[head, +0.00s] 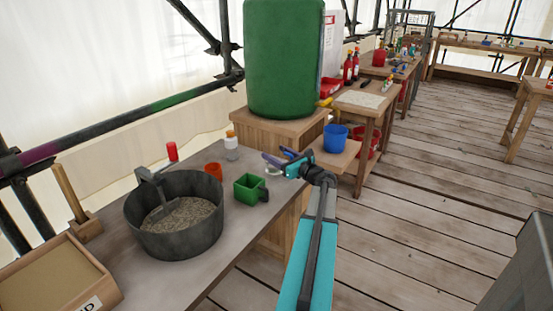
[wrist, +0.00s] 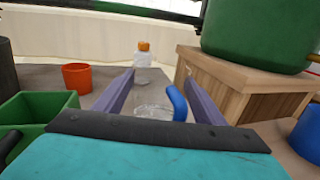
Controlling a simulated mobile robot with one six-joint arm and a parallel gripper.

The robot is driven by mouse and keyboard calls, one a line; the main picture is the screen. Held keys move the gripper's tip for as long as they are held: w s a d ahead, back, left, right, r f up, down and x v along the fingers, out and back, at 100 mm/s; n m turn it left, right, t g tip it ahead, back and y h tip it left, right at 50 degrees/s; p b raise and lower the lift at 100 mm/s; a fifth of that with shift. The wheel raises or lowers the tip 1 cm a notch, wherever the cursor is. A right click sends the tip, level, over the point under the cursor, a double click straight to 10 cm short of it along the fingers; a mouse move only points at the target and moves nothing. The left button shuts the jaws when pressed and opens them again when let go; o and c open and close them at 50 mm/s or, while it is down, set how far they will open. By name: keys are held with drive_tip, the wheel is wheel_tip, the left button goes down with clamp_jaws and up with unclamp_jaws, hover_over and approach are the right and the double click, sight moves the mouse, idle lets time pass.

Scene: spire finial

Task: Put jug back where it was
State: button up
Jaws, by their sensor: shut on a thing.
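My gripper (head: 283,160) is over the right edge of the grey workbench, past the green square cup. In the wrist view my gripper (wrist: 158,76) has its two purple fingers on either side of a clear jug (wrist: 152,110) with a blue handle (wrist: 178,103). The fingers are shut on this jug. The jug's lower part is partly hidden by the gripper body. In the head view the jug cannot be made out clearly.
On the workbench (head: 115,255) stand a green cup (head: 248,190), an orange cup (head: 214,171), an orange-capped bottle (head: 231,148) and a dark tub (head: 150,237). A green barrel (head: 283,60) stands on a wooden box (head: 270,128). A blue cup (head: 335,139) is on a shelf to the right.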

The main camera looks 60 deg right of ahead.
drive_tip(key=shift+f, duration=0.8)
drive_tip(key=shift+f, duration=0.1)
drive_tip(key=o, duration=1.3)
drive_tip(key=v, duration=1.2)
drive_tip(key=shift+s, duration=0.1)
